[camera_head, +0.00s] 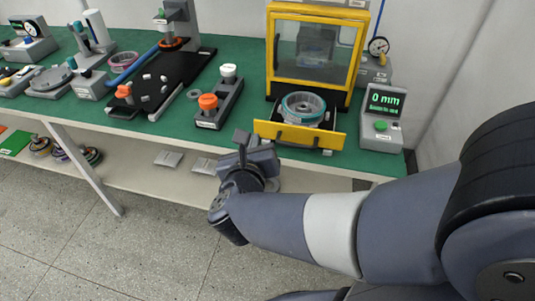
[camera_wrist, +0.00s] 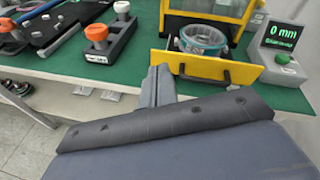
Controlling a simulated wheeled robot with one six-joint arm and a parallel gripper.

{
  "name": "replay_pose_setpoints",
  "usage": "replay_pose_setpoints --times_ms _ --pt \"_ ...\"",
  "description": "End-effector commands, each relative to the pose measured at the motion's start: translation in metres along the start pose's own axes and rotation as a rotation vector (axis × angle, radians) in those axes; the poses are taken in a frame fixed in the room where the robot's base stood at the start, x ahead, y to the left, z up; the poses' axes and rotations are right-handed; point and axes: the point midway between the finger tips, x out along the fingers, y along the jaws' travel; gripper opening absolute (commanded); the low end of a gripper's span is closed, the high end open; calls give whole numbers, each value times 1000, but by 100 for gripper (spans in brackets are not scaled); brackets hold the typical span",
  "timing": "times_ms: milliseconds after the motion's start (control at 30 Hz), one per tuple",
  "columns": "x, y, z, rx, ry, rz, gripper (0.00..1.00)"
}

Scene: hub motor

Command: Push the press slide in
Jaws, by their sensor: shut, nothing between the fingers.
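The press (camera_head: 317,45) is a yellow-framed box with a clear window at the back of the green bench. Its slide (camera_head: 299,134), with a yellow front plate and a dark handle, is pulled out toward me. A round motor part with a teal rim (camera_head: 303,107) sits on the slide. The slide front also shows in the wrist view (camera_wrist: 205,66), with the teal-rimmed part (camera_wrist: 202,40) behind it. My gripper (camera_head: 241,140) is shut and empty, in front of the bench edge and left of the slide front. It shows in the wrist view too (camera_wrist: 160,75), apart from the slide.
A display box reading 0 mm (camera_head: 382,112) stands right of the slide. A grey holder with orange and white knobs (camera_head: 217,103) stands left of it. A black tray (camera_head: 160,82) lies farther left. A lower shelf (camera_head: 130,150) runs beneath the bench.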

Motion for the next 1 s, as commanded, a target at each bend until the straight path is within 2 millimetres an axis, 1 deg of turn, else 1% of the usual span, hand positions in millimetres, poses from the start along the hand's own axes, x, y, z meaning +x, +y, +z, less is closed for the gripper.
replay_pose_setpoints --times_ms 33,100,233,400,567,767,1000 --pt "1 14 -24 83 21 -19 0" --pt "-1 21 -39 195 47 -56 0" --pt "-6 28 -56 327 74 -109 0" --pt "-5 29 -61 380 83 -134 0" --pt "9 26 -62 380 84 -137 0" --pt "39 22 -66 378 85 -138 0" --pt "80 18 -70 378 85 -137 0"
